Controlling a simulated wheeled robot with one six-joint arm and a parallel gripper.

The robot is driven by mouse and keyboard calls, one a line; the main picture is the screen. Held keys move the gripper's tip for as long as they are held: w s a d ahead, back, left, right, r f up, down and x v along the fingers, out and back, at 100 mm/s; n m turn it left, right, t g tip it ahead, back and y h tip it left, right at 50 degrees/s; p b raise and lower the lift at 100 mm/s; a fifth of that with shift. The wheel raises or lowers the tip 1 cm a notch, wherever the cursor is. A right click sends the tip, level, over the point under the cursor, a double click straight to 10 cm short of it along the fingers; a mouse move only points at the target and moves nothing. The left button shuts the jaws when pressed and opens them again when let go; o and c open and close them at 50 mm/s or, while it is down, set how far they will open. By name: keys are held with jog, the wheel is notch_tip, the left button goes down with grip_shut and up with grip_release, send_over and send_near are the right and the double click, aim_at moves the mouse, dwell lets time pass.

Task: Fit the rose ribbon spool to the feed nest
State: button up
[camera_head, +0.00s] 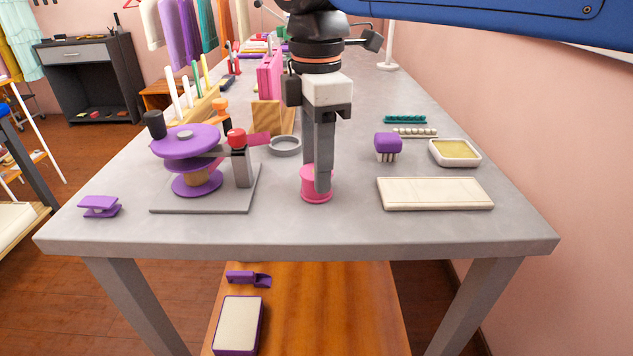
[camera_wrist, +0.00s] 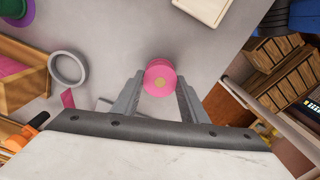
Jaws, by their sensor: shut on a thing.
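The rose ribbon spool (camera_head: 307,187) is a short pink cylinder with flanges, upright at the middle front of the grey table. My gripper (camera_head: 322,188) points straight down and is shut on it; one finger covers part of the spool. In the wrist view the spool (camera_wrist: 160,72) sits between the fingertips, its round end with a tan centre facing the camera. I cannot tell whether its base touches the table. A shallow grey ring (camera_head: 285,146), which may be the feed nest, lies behind and left of the spool. It also shows at left in the wrist view (camera_wrist: 68,69).
A purple winding device (camera_head: 187,140) on a grey plate (camera_head: 208,202) stands left, with a red-topped grey post (camera_head: 241,160). A cream pad (camera_head: 434,193), a purple pin block (camera_head: 388,143) and a white dish (camera_head: 455,152) lie right. The table between spool and ring looks clear.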

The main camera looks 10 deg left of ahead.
jog(key=shift+r, duration=0.15)
jog(key=shift+r, duration=1.6)
jog(key=shift+o, duration=1.2)
jog(key=shift+c, duration=1.2)
jog(key=w+a+r+m, duration=0.2)
jog(key=w+a+m, duration=0.1)
jog(key=w+a, duration=0.2)
jog(key=w+a+r+m, duration=0.3)
jog(key=w+a, duration=0.2)
jog(key=w, duration=0.3)
jog(key=shift+w, duration=0.3)
jog(key=shift+f, duration=2.8)
